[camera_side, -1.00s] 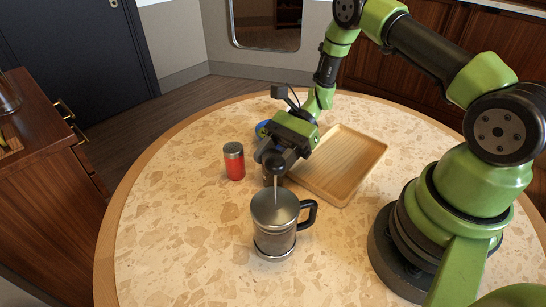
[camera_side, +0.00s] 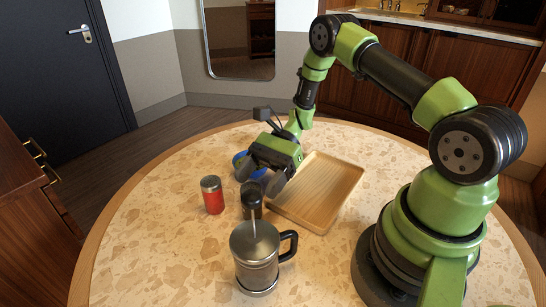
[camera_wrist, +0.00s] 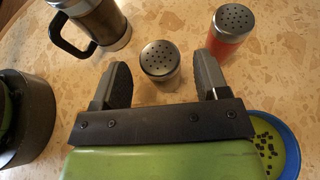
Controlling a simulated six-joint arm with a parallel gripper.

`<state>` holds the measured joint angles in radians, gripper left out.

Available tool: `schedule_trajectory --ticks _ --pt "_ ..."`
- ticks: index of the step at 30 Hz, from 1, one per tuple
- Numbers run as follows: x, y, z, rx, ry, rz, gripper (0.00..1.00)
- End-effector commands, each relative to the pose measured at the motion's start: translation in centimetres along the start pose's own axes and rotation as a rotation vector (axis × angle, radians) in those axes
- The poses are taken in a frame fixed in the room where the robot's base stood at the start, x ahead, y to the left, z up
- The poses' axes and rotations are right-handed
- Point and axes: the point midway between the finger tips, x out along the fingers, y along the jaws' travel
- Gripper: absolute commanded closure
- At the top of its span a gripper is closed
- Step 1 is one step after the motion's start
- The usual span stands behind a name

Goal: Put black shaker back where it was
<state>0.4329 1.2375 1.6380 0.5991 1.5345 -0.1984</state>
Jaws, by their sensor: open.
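The black shaker (camera_side: 251,202) stands upright on the round table, just behind the press pot, with the red shaker to its left. In the wrist view, its perforated metal lid (camera_wrist: 159,58) shows between my fingers, with a gap on each side. My gripper (camera_side: 261,176) is open, behind the black shaker on its tray side, with nothing held. Its two dark fingers (camera_wrist: 165,80) point toward the shaker in the wrist view. The lower part of the shaker is partly hidden by the press pot in the side view.
A red shaker (camera_side: 212,196) stands left. A metal press pot (camera_side: 255,262) with a black handle stands in front. A wooden tray (camera_side: 325,195) lies right and looks empty. A blue bowl (camera_side: 239,159) is behind my gripper. The left table surface is clear.

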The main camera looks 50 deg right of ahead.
Motion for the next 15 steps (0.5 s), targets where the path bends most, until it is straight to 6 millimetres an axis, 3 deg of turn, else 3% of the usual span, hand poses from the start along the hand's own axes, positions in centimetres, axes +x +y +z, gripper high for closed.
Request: schedule_trajectory --ticks 6,15 --pt "-5.2 -0.1 -0.1 -0.002 0.003 -0.007 0.32" --pt "-9.1 0.0 0.1 -0.003 0.004 0.0 0.32"
